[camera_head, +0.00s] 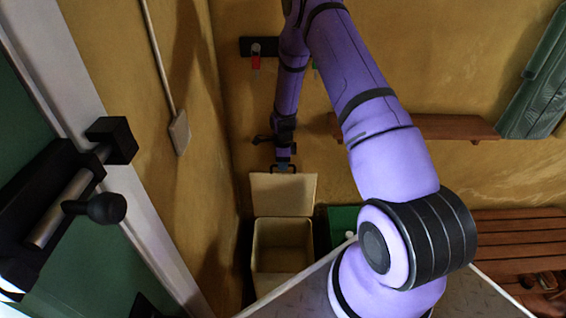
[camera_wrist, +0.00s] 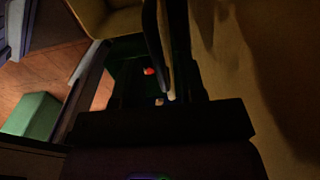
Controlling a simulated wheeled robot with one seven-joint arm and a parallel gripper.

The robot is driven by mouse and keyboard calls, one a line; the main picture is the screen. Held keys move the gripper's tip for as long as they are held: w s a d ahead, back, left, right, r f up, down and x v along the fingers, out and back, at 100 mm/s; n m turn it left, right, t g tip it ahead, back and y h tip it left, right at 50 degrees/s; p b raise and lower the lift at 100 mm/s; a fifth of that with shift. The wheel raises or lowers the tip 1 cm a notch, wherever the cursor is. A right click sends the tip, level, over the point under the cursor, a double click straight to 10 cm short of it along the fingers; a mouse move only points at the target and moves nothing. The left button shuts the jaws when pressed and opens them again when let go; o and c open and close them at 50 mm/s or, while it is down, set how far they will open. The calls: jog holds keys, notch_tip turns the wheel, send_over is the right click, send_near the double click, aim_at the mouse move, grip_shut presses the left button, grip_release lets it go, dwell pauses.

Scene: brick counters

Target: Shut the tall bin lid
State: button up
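The tall bin (camera_head: 282,262) is a cream, box-shaped bin standing on the floor against the wall, with its top open. Its lid (camera_head: 283,195) is a flat cream panel raised upright behind the opening. My gripper (camera_head: 283,169) is at the upper edge of the raised lid, and I cannot tell whether it touches it. In the wrist view, the dark fingers (camera_wrist: 168,75) point up the picture, with a pale strip near them. That view is too dark to show whether they are apart or hold anything.
A green container (camera_head: 343,222) stands right of the bin, with small items inside. A wooden bench (camera_head: 520,235) is at the right and a wooden shelf (camera_head: 450,127) is on the wall above. A green door (camera_head: 120,270) with a black handle is at the left.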

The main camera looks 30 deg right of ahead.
grip_shut()
